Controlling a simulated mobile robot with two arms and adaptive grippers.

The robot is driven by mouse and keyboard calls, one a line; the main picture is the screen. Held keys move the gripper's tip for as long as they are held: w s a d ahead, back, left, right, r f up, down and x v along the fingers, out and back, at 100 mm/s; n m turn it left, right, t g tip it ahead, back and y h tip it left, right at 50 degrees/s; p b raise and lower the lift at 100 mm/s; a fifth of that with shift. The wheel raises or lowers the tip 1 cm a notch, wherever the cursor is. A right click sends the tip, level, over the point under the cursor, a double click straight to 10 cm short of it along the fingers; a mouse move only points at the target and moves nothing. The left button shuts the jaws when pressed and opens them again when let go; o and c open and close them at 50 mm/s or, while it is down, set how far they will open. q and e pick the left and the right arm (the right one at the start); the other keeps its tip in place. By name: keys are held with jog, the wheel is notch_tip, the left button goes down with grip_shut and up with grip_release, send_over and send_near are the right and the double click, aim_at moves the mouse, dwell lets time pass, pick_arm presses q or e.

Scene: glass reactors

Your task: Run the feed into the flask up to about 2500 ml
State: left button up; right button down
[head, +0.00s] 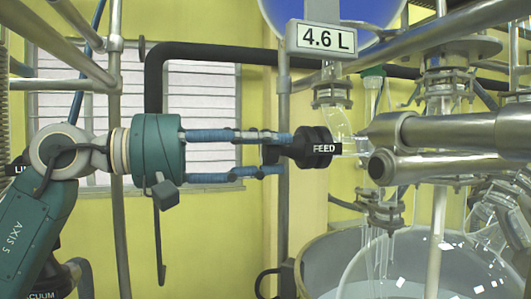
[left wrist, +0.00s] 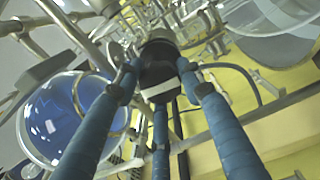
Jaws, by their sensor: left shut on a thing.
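The black FEED valve knob (head: 318,147) sits on a glass valve body (head: 340,120) at mid-height in the head view. My left gripper (head: 280,153) comes in level from the left, its blue fingers shut on the knob. In the left wrist view the knob (left wrist: 158,68) lies between the fingertips. A sign (head: 327,39) above reads 4.6 L. A feed vessel with blue liquid (head: 335,12) hangs at the top. The round glass flask (head: 430,268) is at the lower right, partly cut off; its liquid level cannot be read. My right gripper is not in view.
Steel pipes (head: 440,132) and glass fittings crowd the right of the knob. A grey bath rim (head: 330,245) surrounds the flask. A black bent pipe (head: 153,90) and steel posts stand behind my left arm. The space directly below the gripper is fairly clear.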

pick_arm(q)
jog(key=shift+s+d+f, duration=0.1)
dwell(0.5)
jog(key=o, duration=1.2)
jog(key=shift+c, duration=0.2)
jog(key=shift+s, duration=0.1)
jog(key=shift+a, duration=0.35)
jog(key=v, duration=1.1)
jog(key=shift+a, duration=0.15)
jog(key=shift+s, duration=0.15)
